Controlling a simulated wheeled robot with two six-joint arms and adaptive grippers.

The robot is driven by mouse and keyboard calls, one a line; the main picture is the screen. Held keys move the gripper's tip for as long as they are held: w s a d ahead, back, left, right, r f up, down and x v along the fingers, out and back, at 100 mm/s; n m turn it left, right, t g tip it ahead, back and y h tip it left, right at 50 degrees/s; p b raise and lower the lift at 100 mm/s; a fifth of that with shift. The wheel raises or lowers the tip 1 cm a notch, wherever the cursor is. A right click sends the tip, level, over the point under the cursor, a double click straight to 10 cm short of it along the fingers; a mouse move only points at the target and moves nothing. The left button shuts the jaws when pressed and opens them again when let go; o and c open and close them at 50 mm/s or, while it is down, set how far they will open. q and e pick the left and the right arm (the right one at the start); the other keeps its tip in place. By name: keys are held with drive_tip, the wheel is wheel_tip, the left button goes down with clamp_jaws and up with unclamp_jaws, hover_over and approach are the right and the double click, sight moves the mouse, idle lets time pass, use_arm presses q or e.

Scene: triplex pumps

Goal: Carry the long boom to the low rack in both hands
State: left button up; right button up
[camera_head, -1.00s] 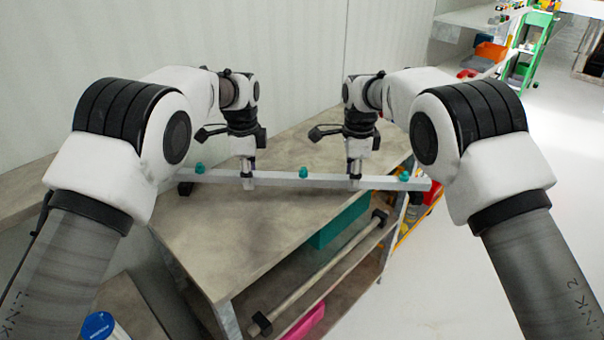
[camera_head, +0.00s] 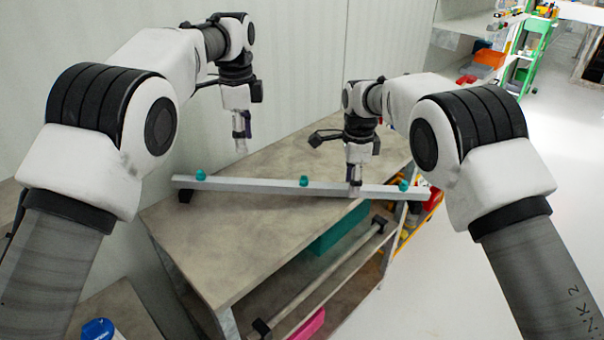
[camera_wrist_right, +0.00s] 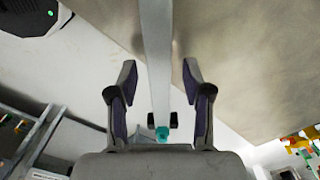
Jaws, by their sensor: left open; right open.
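The long boom (camera_head: 250,184) is a thin grey-white bar with several teal knobs on top. It lies across the top of the low rack (camera_head: 215,250), raised on a dark support at its left end. My left gripper (camera_head: 241,148) is open and empty, above and behind the boom, apart from it. My right gripper (camera_head: 355,188) is at the boom's right part. The right wrist view shows my right gripper (camera_wrist_right: 158,85) open, one finger on each side of the boom (camera_wrist_right: 157,50), with gaps visible on both sides. A teal knob (camera_wrist_right: 162,133) shows near its palm.
A teal bin (camera_head: 338,230), a long bar (camera_head: 325,280) and a pink item (camera_head: 308,325) are in the rack's lower part. A wall stands behind. White floor (camera_head: 480,270) is clear at the right; a green cart (camera_head: 530,55) stands far back. A blue-capped item (camera_head: 100,329) is at lower left.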

wheel_tip(320, 180, up, 12)
idle(0.3)
